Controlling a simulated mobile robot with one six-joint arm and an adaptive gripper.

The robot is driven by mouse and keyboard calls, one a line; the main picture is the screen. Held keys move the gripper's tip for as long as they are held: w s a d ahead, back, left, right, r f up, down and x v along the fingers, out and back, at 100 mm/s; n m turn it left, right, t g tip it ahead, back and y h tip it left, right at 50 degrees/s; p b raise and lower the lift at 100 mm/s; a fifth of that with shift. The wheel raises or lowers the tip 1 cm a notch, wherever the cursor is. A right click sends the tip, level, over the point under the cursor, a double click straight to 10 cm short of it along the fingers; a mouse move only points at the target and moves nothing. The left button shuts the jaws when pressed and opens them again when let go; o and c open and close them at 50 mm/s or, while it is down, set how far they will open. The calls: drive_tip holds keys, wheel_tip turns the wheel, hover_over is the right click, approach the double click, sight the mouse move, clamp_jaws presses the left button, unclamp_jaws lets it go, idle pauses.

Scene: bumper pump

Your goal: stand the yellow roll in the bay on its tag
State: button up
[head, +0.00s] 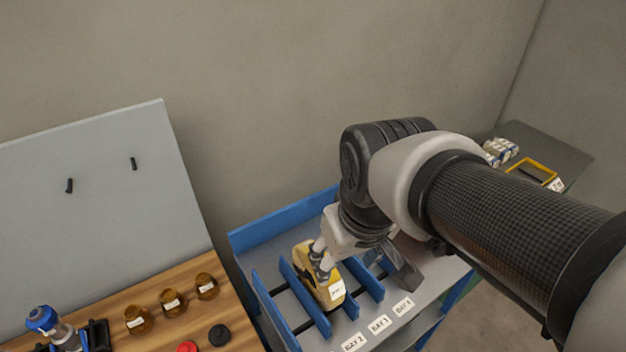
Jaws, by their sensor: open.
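The yellow roll (303,260) stands on edge between blue dividers in the blue-edged rack (282,220). Its white tag (337,290) faces the front; I cannot read its print. My gripper (323,265) is open, with light grey fingers at the roll's upper side. I cannot tell whether they touch it, and my wrist hides part of the rack behind. Tags on the rack's front edge read BAY 2 (354,342), BAY 3 (380,324) and what looks like BAY 4 (403,306).
A wooden bench (150,297) at left holds several amber jars (172,301), a red cap (187,347), a black cap (219,335) and a blue-topped bottle (45,322). A grey board (100,200) stands behind. A dark side table (545,143) is at far right.

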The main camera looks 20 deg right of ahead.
drive_tip(key=s+m+t, duration=0.1)
drive_tip(key=s, duration=0.6)
drive_tip(key=shift+r, duration=0.1)
wheel_tip(320, 180, down, 9)
drive_tip(key=b, duration=0.9)
idle(0.4)
